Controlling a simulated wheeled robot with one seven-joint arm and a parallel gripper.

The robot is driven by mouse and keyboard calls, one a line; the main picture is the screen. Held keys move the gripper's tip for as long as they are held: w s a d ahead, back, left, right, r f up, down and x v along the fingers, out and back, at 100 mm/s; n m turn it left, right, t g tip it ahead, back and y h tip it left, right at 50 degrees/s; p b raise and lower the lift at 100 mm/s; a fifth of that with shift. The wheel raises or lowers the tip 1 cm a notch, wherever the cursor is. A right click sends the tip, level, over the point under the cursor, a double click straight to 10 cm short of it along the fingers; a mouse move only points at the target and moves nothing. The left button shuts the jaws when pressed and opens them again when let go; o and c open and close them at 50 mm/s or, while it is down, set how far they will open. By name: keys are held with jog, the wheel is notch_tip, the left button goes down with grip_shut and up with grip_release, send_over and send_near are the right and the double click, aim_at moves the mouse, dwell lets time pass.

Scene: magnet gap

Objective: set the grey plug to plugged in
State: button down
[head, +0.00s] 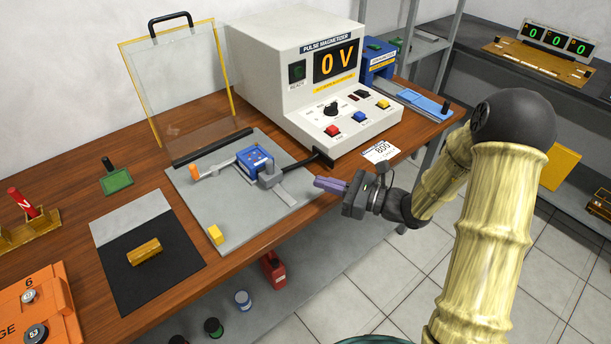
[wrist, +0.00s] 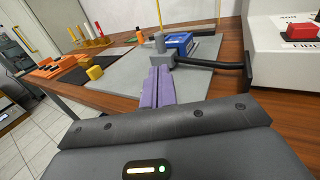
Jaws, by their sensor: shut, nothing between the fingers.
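The grey plug (head: 270,179) sits on the grey board beside the front right of the blue fixture (head: 255,158). A thick black cable (head: 303,163) runs from it towards the magnetizer. I cannot tell whether the plug touches the fixture or stands apart from it. In the wrist view the plug (wrist: 162,62) lies just beyond my fingertips, with the blue fixture (wrist: 181,45) behind it. My gripper (head: 319,184) has purple fingers, is shut and empty, and is to the right of the plug near the table's front edge. The fingers (wrist: 158,76) point towards the plug.
The pulse magnetizer (head: 325,75), reading 0 V, stands behind on the wooden table. A yellow-framed clear shield (head: 180,85) stands upright behind the board. A brass-coloured block (head: 144,251) lies on a dark mat.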

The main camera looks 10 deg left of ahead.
jog(key=v, duration=0.3)
jog(key=shift+w, duration=0.1)
jog(key=shift+d, duration=0.1)
